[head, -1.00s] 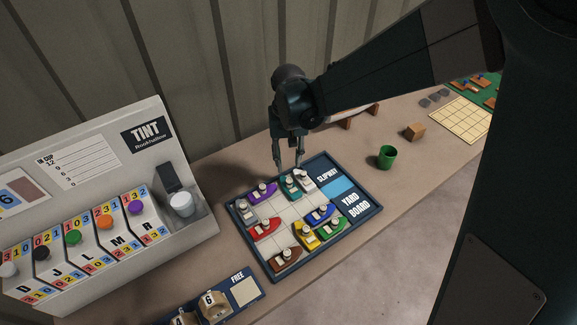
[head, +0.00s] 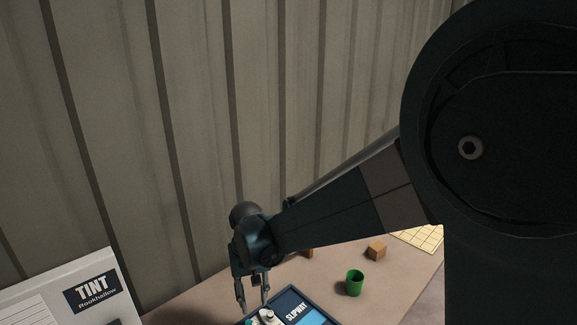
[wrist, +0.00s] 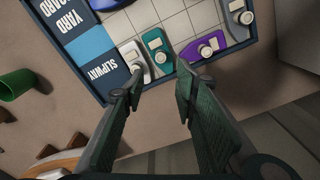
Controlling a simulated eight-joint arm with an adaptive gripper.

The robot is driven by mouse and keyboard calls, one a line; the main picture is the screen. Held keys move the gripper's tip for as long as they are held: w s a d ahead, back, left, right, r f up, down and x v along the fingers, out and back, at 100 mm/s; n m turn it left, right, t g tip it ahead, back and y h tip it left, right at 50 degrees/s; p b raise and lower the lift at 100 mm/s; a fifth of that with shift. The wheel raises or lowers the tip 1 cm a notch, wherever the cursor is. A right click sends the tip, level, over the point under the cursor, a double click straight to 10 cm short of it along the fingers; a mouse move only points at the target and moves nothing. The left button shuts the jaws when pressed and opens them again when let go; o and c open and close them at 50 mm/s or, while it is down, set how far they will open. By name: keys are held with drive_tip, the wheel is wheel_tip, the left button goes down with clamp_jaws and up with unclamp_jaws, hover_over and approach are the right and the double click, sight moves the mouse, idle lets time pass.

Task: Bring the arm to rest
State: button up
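My gripper (head: 253,308) hangs above the near-wall edge of the yard board, fingers pointing down. In the wrist view my gripper (wrist: 157,88) is open, its two fingers apart with nothing between them. The yard board (wrist: 95,80) lies beyond the fingertips. On it a white boat (wrist: 136,62), a teal boat (wrist: 158,52) and a purple boat (wrist: 201,52) stand near the edge closest to the gripper. A grey boat (wrist: 236,20) is at the corner. In the head view most of the board (head: 330,318) is cut off below.
A green cup (head: 354,283) and a wooden block (head: 376,251) stand on the bench right of the gripper. A yellow grid board (head: 420,238) lies farther right. The TINT panel (head: 60,300) is at the lower left. A ribbed wall (head: 200,120) rises behind the arm.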

drive_tip(key=s+d+r+m+t, duration=0.1)
drive_tip(key=s+d+r+t, duration=0.15)
drive_tip(key=d+r, duration=0.5)
drive_tip(key=s+d+r+m+t, duration=0.1)
drive_tip(key=s+d+r, duration=0.3)
drive_tip(key=d, duration=0.7)
drive_tip(key=s+d+r+m+t, duration=0.1)
drive_tip(key=s+d+r+t, duration=0.2)
drive_tip(key=s+d, duration=0.9)
drive_tip(key=d+r, duration=0.1)
drive_tip(key=d, duration=0.3)
drive_tip(key=shift+s+r+m+t, duration=0.15)
drive_tip(key=shift+s+m+t, duration=0.05)
drive_tip(key=shift+m+t, duration=0.15)
